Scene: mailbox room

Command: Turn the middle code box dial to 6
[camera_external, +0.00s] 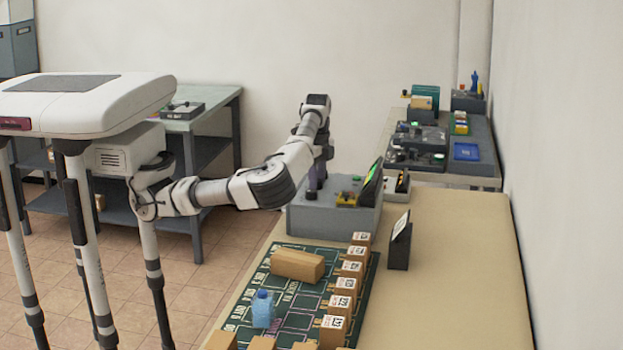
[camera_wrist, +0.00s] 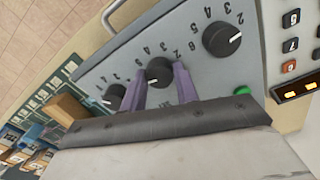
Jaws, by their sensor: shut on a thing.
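The code box (camera_external: 335,218) is a grey box at the far left part of the long table. In the wrist view its grey panel (camera_wrist: 190,35) carries three black dials in a slanted row, with numbers printed around them. The middle dial (camera_wrist: 160,71) sits between the two purple fingers of my gripper (camera_wrist: 159,77), which is shut on it. Its white pointer mark faces the lower left; the number it marks is hard to read. The upper right dial (camera_wrist: 222,39) and lower left dial (camera_wrist: 114,96) are untouched. In the external view my gripper (camera_external: 317,182) points down at the box.
A green button (camera_wrist: 241,91) is near the right finger. A keypad (camera_wrist: 291,45) and orange-lit display (camera_wrist: 297,90) are at the right. A dark card stand (camera_external: 400,243) stands right, with clear tabletop beyond.

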